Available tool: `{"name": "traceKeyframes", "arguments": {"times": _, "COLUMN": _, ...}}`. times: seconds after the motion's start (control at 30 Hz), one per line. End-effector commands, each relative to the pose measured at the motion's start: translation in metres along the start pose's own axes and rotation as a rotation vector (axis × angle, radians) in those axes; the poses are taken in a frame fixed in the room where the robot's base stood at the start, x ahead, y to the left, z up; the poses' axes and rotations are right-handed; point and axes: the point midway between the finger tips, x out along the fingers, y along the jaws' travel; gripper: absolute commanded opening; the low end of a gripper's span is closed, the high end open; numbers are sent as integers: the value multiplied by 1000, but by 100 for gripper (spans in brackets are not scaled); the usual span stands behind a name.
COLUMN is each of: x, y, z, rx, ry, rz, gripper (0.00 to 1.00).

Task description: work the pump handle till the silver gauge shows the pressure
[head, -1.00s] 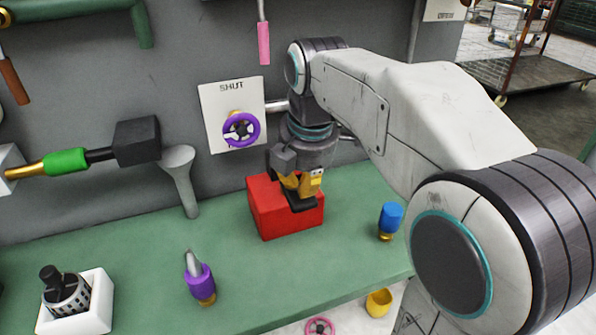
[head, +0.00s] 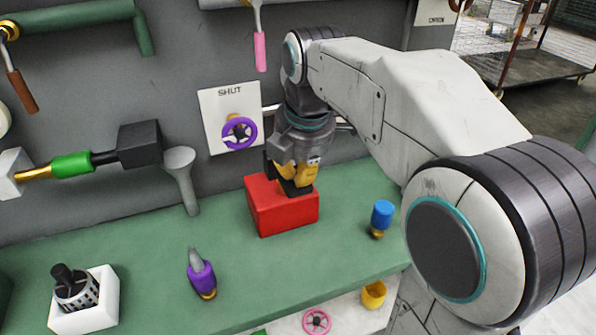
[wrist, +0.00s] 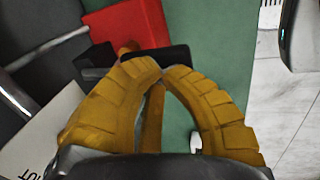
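A red box (head: 283,212) stands on the green bench, with a black bar (head: 297,190) at its top that looks like the pump handle. The red box (wrist: 125,30) and the black bar (wrist: 160,57) also show in the wrist view, with a small orange piece between them. My gripper (wrist: 165,70) has its yellow fingertips together at the bar's near edge. The bar runs across the tips, and I cannot tell if they press on it. In the head view, my gripper (head: 299,184) is right above the box. I cannot make out a silver gauge.
Behind my gripper is a white SHUT plate with a purple valve wheel (head: 239,132). The bench (head: 245,270) is clear in front of the box.

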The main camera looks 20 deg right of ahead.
Motion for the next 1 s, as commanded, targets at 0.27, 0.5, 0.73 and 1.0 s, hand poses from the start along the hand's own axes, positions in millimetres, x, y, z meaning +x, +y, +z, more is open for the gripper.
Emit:
{"name": "traceKeyframes", "arguments": {"times": 0.27, "x": -55, "y": 5, "z": 0, "rx": 0, "ry": 0, "rz": 3, "gripper": 0}}
{"name": "traceKeyframes", "arguments": {"times": 0.5, "x": -88, "y": 7, "z": 0, "rx": 0, "ry": 0, "rz": 2, "gripper": 0}}
{"name": "traceKeyframes", "arguments": {"times": 0.73, "x": -101, "y": 7, "z": 0, "rx": 0, "ry": 0, "rz": 2, "gripper": 0}}
{"name": "traceKeyframes", "arguments": {"times": 1.0, "x": -104, "y": 7, "z": 0, "rx": 0, "ry": 0, "rz": 1, "gripper": 0}}
